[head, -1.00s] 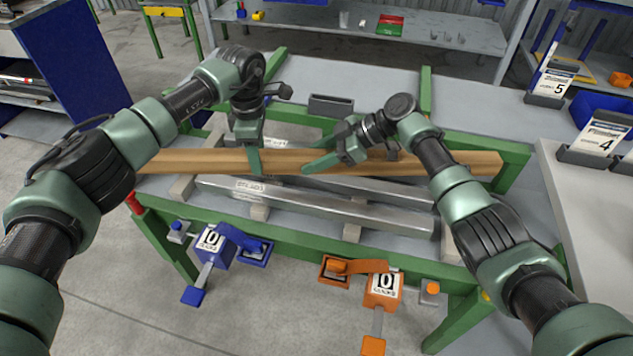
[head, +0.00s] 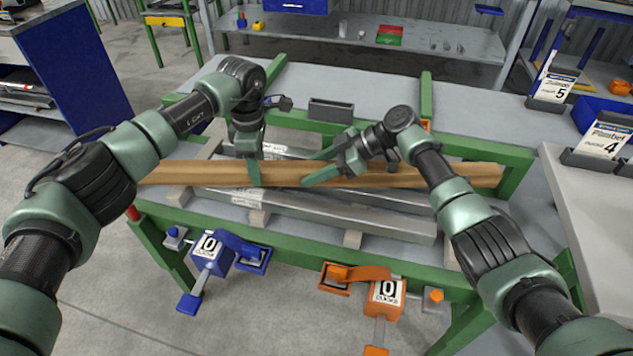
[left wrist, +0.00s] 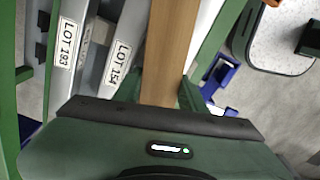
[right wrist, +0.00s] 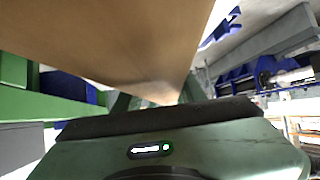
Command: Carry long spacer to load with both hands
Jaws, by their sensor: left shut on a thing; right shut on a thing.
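The long spacer (head: 410,177) is a brown wooden beam lying crosswise over the green-framed table in the head view. My left gripper (head: 254,178) is shut on it left of its middle. My right gripper (head: 318,176) is shut on it near the middle. The spacer also shows in the left wrist view (left wrist: 168,50), running away from the gripper, and large and close in the right wrist view (right wrist: 120,40). Grey metal bars (head: 320,214) lie below the spacer on the table; two lot labels, 193 and 154, show in the left wrist view. Whether the spacer touches the bars is unclear.
A blue clamp-like unit (head: 210,252) and an orange one (head: 385,292) stick out at the table's front edge. Green posts (head: 427,95) rise at the back. A small grey tray (head: 331,109) sits behind the spacer. A counter with number signs (head: 605,140) stands at right.

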